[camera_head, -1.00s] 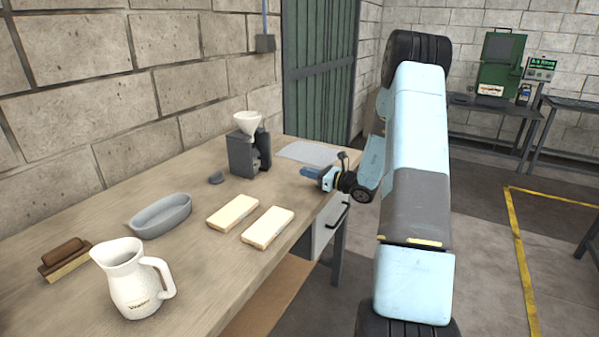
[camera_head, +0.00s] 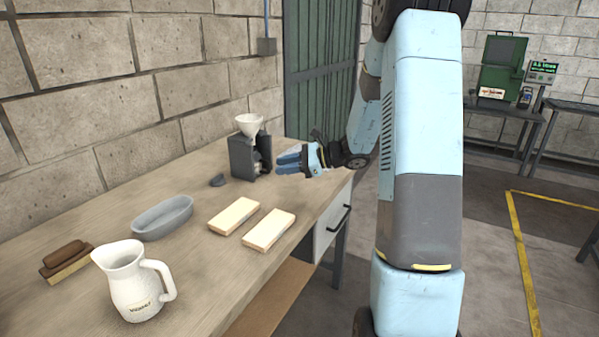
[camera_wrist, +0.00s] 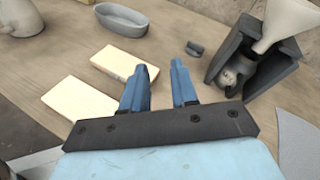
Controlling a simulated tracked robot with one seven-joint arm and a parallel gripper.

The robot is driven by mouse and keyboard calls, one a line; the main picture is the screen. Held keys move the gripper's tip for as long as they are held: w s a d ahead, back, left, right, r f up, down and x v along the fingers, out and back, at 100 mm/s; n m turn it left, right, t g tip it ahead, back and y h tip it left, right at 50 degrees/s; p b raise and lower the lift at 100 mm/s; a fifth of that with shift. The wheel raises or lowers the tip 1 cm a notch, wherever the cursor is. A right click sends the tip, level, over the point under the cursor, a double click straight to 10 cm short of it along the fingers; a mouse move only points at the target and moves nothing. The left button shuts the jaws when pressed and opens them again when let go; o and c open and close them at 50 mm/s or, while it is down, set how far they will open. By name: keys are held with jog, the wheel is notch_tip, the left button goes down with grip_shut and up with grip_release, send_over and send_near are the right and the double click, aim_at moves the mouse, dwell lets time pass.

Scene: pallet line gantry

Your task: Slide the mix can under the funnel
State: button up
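A white funnel (camera_head: 249,123) sits on top of a dark grey open-sided stand (camera_head: 241,158) at the back of the bench. The funnel also shows at the upper right in the wrist view (camera_wrist: 287,20). A small grey metallic vessel, seemingly the mix can (camera_wrist: 236,72), is low in the stand's opening, partly hidden by its walls. I cannot tell whether it is directly below the funnel. My gripper (camera_head: 288,161) is in the air just right of the stand. In the wrist view its blue fingers (camera_wrist: 160,66) are apart, with nothing between them.
Two pale blocks (camera_head: 268,230) (camera_head: 233,216) lie in front of the stand. A grey oval dish (camera_head: 163,219), a white jug (camera_head: 133,285) and a brown-topped brush (camera_head: 65,258) are farther left. A small dark piece (camera_head: 217,180) lies beside the stand. A grey sheet (camera_wrist: 302,145) lies near the gripper.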

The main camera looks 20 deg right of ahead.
jog(key=s+a+r+n+g+h, duration=0.3)
jog(key=s+r+n, duration=0.15)
jog(key=s, duration=0.45)
jog(key=s+a+r+n+g+h, duration=0.2)
jog(key=s+a+r+n+h, duration=0.15)
jog(key=s+n, duration=0.4)
jog(key=s+d+r+n+t+h, duration=0.2)
jog(key=s+r+n+h, duration=0.1)
jog(key=s, duration=0.5)
jog(key=s+d+r+n+t+h, duration=0.2)
jog(key=s+d+r+n+h, duration=0.1)
jog(key=s, duration=0.5)
jog(key=shift+s+d+n+h, duration=0.25)
jog(key=shift+d+n+h, duration=0.05)
jog(key=shift+n+h, duration=0.2)
